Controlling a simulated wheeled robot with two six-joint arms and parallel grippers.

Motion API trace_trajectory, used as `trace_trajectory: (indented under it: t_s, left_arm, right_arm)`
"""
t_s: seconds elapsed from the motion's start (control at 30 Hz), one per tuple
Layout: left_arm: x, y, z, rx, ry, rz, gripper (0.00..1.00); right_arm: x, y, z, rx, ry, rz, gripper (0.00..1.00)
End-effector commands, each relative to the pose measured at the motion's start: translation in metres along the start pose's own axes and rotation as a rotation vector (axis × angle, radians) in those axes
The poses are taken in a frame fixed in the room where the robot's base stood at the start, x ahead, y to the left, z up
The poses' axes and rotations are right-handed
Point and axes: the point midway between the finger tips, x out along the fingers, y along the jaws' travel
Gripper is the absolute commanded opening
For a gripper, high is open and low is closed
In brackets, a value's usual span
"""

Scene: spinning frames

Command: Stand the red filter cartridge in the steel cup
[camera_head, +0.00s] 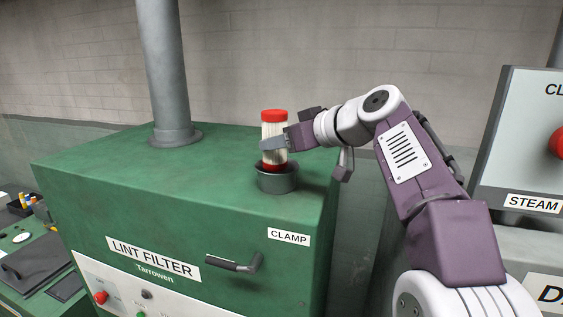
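The red filter cartridge (274,116) has red end caps and a pale pleated body. It is upright at the cup on top of the green cabinet. The steel cup (277,183) looks dark grey and round. The cartridge's lower red cap shows at the cup's mouth; I cannot tell how deep it sits or whether it touches the bottom. My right gripper (274,143) reaches in from the right, with a grey finger across the cartridge's middle. It appears shut on the cartridge; the far finger is hidden. My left gripper is not in view.
The green lint filter cabinet (110,165) has a clamp handle (236,265) on its front. A grey pipe (163,70) rises from its top, left of the cup. The cabinet top between them is clear. A steam panel (525,140) stands at right.

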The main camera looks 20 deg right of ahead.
Motion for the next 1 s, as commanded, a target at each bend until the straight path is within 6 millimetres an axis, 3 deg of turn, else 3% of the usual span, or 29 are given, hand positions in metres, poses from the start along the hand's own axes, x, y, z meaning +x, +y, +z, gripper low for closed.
trace_trajectory:
  t_s: [0.3, 0.7, 0.73, 1.0]
  left_arm:
    - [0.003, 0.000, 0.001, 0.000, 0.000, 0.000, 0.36]
    - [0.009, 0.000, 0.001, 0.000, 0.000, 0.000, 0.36]
    - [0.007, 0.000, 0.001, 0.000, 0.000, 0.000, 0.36]
    - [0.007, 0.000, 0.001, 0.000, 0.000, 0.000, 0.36]
  right_arm:
    - [0.014, 0.000, 0.036, 0.001, -0.001, 0.000, 0.04]
    - [0.017, 0.000, 0.041, 0.000, 0.000, 0.001, 0.04]
    - [0.016, 0.000, 0.040, 0.000, -0.001, 0.001, 0.59]
    - [0.016, 0.001, 0.040, 0.000, -0.001, 0.000, 0.60]
